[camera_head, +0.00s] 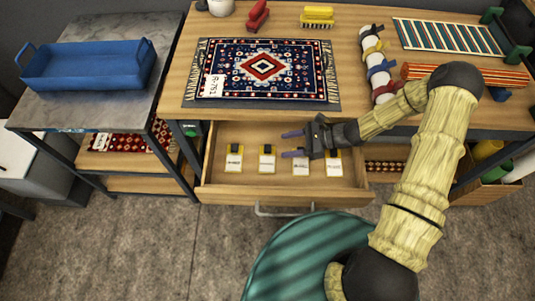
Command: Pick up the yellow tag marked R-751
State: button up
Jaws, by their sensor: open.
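Several yellow-edged tags with white labels and dark tops lie in a row in the open drawer (215,187): a far left tag (234,162), a second tag (267,163), a third tag (301,168) and a far right tag (334,168). Their print is too small to read surely, so I cannot tell which is R-751. My gripper (284,145) is open and empty, its fingers pointing left over the drawer between the second and third tags. It partly covers the tops of the two right tags. A white label reading R-751 (213,86) lies on the patterned rug (285,72).
The wooden table (350,108) overhangs the drawer's back. On it are a white roll with coloured straps (378,65), an orange striped roll (465,76) and a yellow brush (317,15). A blue tray (88,65) sits on the left bench. The drawer front is clear.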

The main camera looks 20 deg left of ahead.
aim_at(271, 148)
jog(key=shift+p+x, duration=0.3)
jog(key=shift+x, duration=2.2)
jog(key=c, duration=1)
